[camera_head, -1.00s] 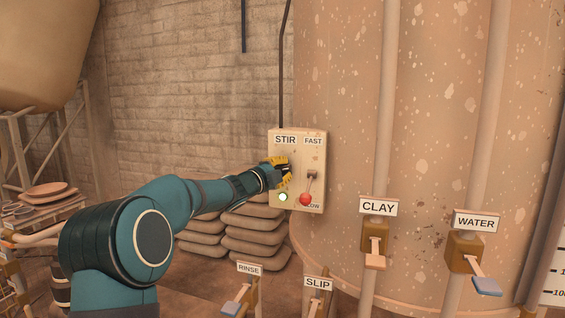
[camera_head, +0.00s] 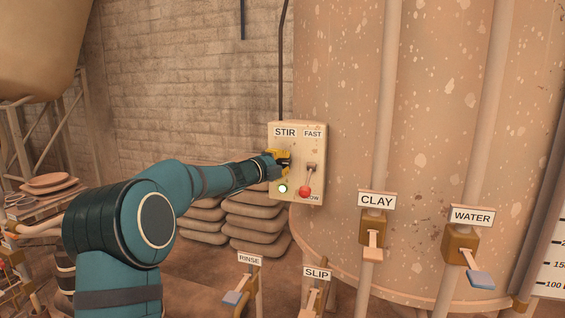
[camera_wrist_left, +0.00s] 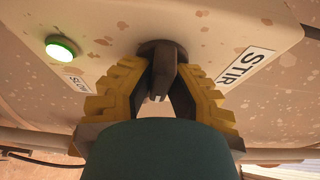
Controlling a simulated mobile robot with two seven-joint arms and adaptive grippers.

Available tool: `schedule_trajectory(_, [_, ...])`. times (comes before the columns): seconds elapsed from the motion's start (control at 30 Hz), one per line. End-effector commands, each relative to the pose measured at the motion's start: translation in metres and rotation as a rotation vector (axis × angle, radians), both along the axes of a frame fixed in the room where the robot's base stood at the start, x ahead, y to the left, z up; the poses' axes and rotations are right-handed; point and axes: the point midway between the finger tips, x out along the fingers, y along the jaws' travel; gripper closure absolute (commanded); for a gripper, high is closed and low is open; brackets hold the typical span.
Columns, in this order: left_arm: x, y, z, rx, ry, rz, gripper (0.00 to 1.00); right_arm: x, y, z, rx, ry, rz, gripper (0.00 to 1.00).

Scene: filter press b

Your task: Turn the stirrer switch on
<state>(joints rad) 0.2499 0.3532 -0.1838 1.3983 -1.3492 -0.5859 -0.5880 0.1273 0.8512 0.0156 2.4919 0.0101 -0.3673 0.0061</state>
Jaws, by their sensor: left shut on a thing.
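The cream STIR control box (camera_head: 318,150) is mounted in front of the big tank. My left gripper (camera_head: 284,163) is at the box's left half, below the STIR label. In the left wrist view its yellow fingers (camera_wrist_left: 170,78) are shut on the dark stirrer switch (camera_wrist_left: 163,55), one on each side. The head view mostly hides this switch behind the gripper. The round lamp (camera_head: 283,188) below is lit, with a green rim in the left wrist view (camera_wrist_left: 61,48). My right gripper is not in view.
CLAY (camera_head: 374,232) and WATER (camera_head: 462,245) valves stand right, RINSE and SLIP levers below. Stacked sacks (camera_head: 257,222) lie under the box.

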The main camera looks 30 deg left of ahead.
Motion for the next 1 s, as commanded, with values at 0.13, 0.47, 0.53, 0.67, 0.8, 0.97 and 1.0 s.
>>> schedule_trajectory(0.13, [0.0,0.0,0.003,0.0,-0.005,0.0,0.54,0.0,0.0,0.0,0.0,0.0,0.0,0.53])
schedule_trajectory(0.47, [-0.001,0.0,0.001,0.0,-0.002,0.0,0.54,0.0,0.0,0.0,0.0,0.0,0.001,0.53])
schedule_trajectory(0.53, [-0.005,0.001,0.001,-0.001,-0.001,0.001,0.54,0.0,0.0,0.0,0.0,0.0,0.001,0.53])
schedule_trajectory(0.67, [-0.022,0.005,0.002,-0.001,-0.002,0.002,0.54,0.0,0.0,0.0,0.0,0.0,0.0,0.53])
schedule_trajectory(0.8, [-0.051,0.009,0.003,-0.001,-0.003,0.002,0.54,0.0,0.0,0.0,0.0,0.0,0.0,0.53])
schedule_trajectory(0.97, [-0.082,0.014,0.002,0.0,-0.003,0.003,0.54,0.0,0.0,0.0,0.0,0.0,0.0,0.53])
schedule_trajectory(1.0, [-0.089,0.015,0.002,0.0,-0.003,0.002,0.54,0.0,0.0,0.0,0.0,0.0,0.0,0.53])
